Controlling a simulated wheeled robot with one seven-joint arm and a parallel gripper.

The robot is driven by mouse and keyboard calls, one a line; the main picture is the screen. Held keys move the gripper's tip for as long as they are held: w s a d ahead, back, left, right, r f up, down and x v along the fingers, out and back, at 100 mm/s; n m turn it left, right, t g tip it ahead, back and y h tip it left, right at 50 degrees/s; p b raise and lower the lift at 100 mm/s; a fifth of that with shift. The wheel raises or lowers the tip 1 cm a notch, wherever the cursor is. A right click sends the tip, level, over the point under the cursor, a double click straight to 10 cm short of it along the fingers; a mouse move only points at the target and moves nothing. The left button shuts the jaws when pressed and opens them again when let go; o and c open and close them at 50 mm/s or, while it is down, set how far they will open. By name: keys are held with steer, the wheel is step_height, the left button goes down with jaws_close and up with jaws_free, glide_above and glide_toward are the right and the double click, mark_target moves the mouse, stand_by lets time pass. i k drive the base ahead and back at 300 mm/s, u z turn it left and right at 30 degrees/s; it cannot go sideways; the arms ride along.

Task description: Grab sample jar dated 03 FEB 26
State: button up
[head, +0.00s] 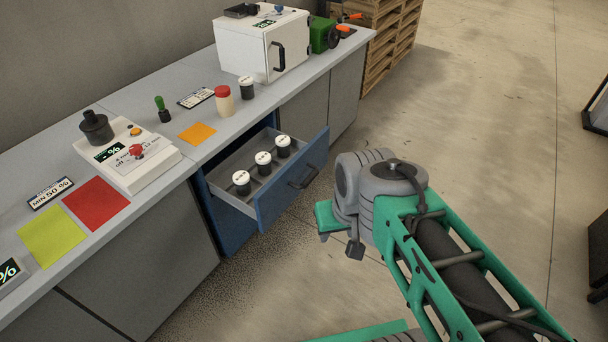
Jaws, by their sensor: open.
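Three dark sample jars with white lids stand upright in a row in the open drawer (229,206): a near jar (241,185), a middle jar (263,163) and a far jar (284,146). A similar white-lidded jar (247,90) stands on the counter. The lids bear small dark marks, too small to read, so I cannot tell which jar is dated 03 FEB 26. My arm is to the right of the drawer, apart from the jars. My gripper's fingers do not show.
The drawer's blue front (295,183) juts out toward my arm. The counter (185,82) holds a red-capped container (223,101), a white button panel (127,160), coloured squares and a white box-shaped device (262,45). Wooden pallets (386,40) stand behind; the floor at right is largely clear.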

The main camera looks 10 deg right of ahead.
mark_target(241, 180)
steer(key=z, duration=0.55)
steer(key=k, duration=1.3)
steer(key=u, duration=0.15)
steer(key=i, duration=0.6)
steer(key=u, duration=0.75)
steer(key=i, duration=1.05)
steer(key=z, duration=0.35)
